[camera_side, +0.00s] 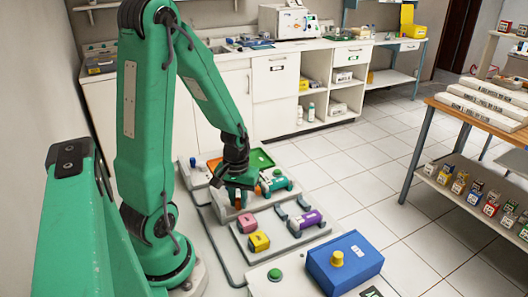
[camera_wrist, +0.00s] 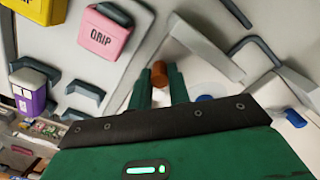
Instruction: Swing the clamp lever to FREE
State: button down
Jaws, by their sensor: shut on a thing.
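My gripper (camera_side: 238,198) is low over the pale work board, to the left of a teal cylinder (camera_side: 276,184). In the wrist view its two green fingers (camera_wrist: 160,88) are shut on an orange-brown round peg (camera_wrist: 159,72), which shows between their tips. The peg looks like the handle of the clamp lever, but the lever arm is hidden by my gripper. I cannot read a FREE mark in either view, so the lever's position cannot be told.
Grey brackets (camera_wrist: 205,50) stand near the fingers.

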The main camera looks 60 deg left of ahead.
jog(key=shift+w+d+n, duration=0.15)
jog(key=shift+d+n, duration=0.05)
jog(key=shift+n, duration=0.4)
jog(key=c, duration=1.3)
grip_release()
jog(key=shift+r, duration=0.2)
jog(key=shift+r, duration=3.75)
jog(key=d+r+m+t, duration=0.2)
jog(key=d+r+m, duration=0.1)
jog(key=d+r, duration=0.1)
jog(key=d+r+m+t, duration=0.1)
jog(key=d+r+m, duration=0.3)
jog(key=d+r, duration=0.1)
jog(key=s+d+r+m+t, duration=0.1)
jog(key=d+r+m+t, duration=0.1)
jog(key=d+r+m, duration=0.1)
jog(key=shift+d+r+m+t, duration=0.3)
jog(key=shift+d+r, duration=0.35)
jog(key=shift+r, duration=0.15)
